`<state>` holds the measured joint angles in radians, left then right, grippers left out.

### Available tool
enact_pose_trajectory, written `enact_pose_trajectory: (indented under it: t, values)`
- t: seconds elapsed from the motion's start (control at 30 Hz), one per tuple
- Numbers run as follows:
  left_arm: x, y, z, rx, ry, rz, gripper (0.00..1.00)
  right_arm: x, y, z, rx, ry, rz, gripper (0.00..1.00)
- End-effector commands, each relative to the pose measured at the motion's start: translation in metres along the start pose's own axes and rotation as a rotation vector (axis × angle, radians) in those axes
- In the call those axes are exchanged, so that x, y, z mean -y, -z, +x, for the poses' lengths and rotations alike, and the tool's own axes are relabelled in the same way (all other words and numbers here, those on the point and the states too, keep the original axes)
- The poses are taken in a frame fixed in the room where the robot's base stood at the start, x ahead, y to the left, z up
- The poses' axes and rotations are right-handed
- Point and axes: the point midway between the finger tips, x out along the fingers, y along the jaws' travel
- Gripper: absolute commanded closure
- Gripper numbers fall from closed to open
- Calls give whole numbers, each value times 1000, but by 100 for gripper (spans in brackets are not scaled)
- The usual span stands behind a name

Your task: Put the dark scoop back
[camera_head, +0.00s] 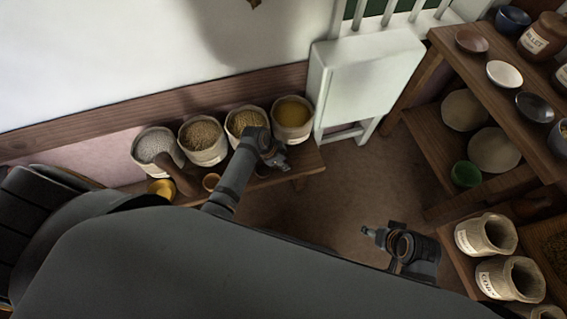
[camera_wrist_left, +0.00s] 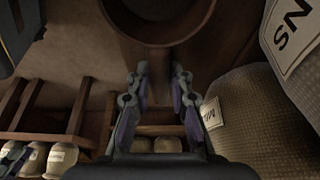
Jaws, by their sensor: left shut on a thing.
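A dark brown scoop (camera_wrist_left: 158,42) with a round bowl fills the top middle of the left wrist view. My left gripper (camera_wrist_left: 158,88) is shut on it, with one finger on each side just below the bowl. In the head view my left gripper (camera_head: 274,156) is over the low bench, in front of the sacks of grain. The scoop is mostly hidden by the gripper there. My right gripper (camera_head: 372,232) is over the floor, left of the right-hand sacks; whether its fingers are open is unclear.
Several open sacks (camera_head: 203,154) stand along the low bench (camera_head: 306,160). A white folding piece (camera_head: 362,85) and shelves (camera_head: 437,165) stand to the right.

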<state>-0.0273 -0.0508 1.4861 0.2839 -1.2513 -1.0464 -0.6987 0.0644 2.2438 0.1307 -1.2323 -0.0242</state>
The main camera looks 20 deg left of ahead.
Motion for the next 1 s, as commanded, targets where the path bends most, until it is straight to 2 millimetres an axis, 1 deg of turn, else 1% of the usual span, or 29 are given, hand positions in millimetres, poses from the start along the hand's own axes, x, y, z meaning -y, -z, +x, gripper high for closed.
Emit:
enact_pose_trajectory:
  t: [0.27, 0.3, 0.43, 0.47, 0.77, 0.87, 0.97, 1.0]
  values:
    - [0, 0, 1, -1, 1, 0, 100, 0, 0, 0, -2, 0, 0, 47]
    - [0, 0, 1, -1, 1, 0, 77, 0, 0, 0, -3, 1, 0, 47]
    - [0, 0, 1, -1, 1, 0, 60, 0, 0, 0, -2, 0, 0, 47]
    - [0, 0, 1, -1, 1, 0, 58, 0, 0, 0, -2, 0, 0, 47]
    - [0, 0, -1, -1, 1, 0, 58, 0, 0, -1, 0, 0, 0, 47]
    - [0, 1, -14, 0, 2, 0, 58, -1, 2, -9, 19, -6, -2, 47]
    - [1, 2, -38, 0, 2, 0, 58, -4, 6, -25, 68, -22, -6, 47]
    - [1, 2, -49, 0, 3, 0, 58, -5, 7, -31, 92, -29, -6, 47]
